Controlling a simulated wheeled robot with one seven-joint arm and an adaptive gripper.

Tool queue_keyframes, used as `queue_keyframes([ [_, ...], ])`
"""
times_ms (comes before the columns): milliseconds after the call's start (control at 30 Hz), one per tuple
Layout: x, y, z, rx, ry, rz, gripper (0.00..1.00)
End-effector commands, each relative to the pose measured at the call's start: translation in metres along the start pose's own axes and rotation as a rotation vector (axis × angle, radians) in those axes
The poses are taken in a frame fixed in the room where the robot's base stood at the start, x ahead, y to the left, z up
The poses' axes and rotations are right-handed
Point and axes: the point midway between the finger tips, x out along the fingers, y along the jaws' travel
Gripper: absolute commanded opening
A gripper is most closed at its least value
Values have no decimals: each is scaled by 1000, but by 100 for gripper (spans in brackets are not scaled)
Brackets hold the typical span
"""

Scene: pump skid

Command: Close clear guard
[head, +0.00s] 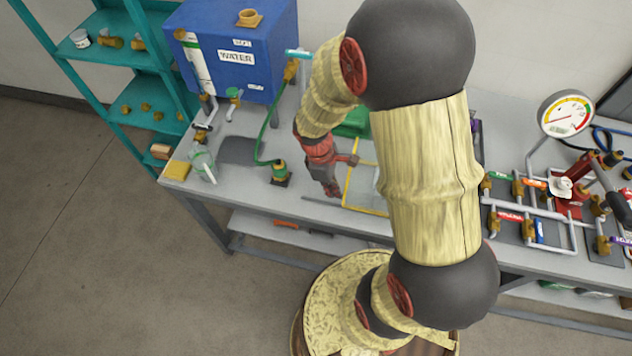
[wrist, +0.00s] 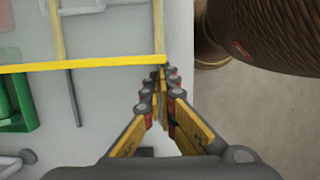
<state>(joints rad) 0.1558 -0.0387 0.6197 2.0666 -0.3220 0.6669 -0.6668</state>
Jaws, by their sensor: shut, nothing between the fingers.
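The clear guard (head: 347,187) is a see-through panel with a yellow frame, on the bench behind and left of my forearm in the head view. My arm hides its right part. In the wrist view its yellow frame bar (wrist: 80,67) runs across the upper left, with other yellow bars meeting it. My gripper (head: 334,192) is at the guard's left side in the head view. In the wrist view my gripper (wrist: 163,78) is shut and empty, its fingertips at the frame's corner. I cannot tell whether they touch it.
A blue water tank (head: 235,50), a green hose (head: 265,135) and a yellow sponge (head: 177,170) are on the left. Pipes with valves (head: 525,205) and a gauge (head: 566,114) stand on the right. A green part (wrist: 14,95) lies beside the guard. The bench's front edge is near.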

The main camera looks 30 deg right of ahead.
Motion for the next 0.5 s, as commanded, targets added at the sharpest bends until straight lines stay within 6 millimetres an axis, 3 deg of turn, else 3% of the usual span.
queue_keyframes([
  [33,1,0,16,7,0,-3,0],
  [200,12,-1,55,6,0,-3,0],
  [500,24,0,98,3,0,-1,0],
])
